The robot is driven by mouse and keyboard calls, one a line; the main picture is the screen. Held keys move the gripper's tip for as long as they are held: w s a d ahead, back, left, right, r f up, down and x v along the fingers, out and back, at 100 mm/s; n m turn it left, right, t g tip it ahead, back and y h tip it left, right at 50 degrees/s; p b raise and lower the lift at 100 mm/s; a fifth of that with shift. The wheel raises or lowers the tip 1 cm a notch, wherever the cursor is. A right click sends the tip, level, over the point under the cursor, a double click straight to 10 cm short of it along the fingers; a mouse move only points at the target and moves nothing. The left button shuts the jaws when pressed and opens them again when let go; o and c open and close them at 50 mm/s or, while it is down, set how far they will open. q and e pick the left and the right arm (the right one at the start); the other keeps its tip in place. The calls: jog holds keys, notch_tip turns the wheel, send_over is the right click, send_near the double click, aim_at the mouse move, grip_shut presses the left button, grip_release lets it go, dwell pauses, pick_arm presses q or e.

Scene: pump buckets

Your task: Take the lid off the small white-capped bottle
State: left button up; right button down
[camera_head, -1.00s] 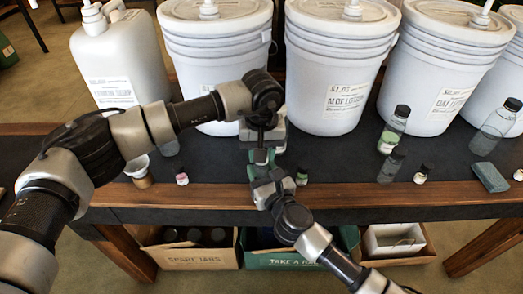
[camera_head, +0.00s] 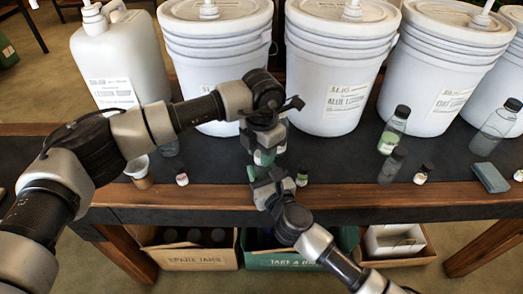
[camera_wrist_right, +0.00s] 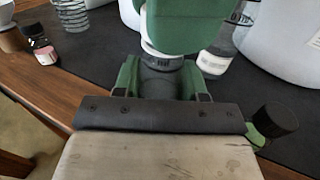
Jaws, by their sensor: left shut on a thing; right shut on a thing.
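The small bottle is held upright between my two grippers above the front of the table. In the right wrist view, its dark grey body (camera_wrist_right: 163,78) sits between the green fingertips of my right gripper (camera_wrist_right: 163,82). A white band (camera_wrist_right: 151,49), seemingly its cap, shows just above, mostly hidden by a green finger of my left gripper. In the head view, my left gripper (camera_head: 264,155) points down from above and is shut, seemingly on the cap. My right gripper (camera_head: 263,178) reaches up from below and is shut on the body. The bottle is mostly hidden in the head view.
A taller bottle (camera_head: 393,131) and a grey-green block (camera_head: 490,178) are at the right. White buckets (camera_head: 340,75) line the back. A cup (camera_head: 139,175) stands left.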

pick_arm(q)
jog(key=n, duration=0.6)
jog(key=shift+n, duration=0.4)
jog(key=n, duration=1)
jog(key=shift+n, duration=0.3)
jog(key=n, duration=0.6)
jog(key=shift+r, duration=0.15)
jog(key=shift+r, duration=1)
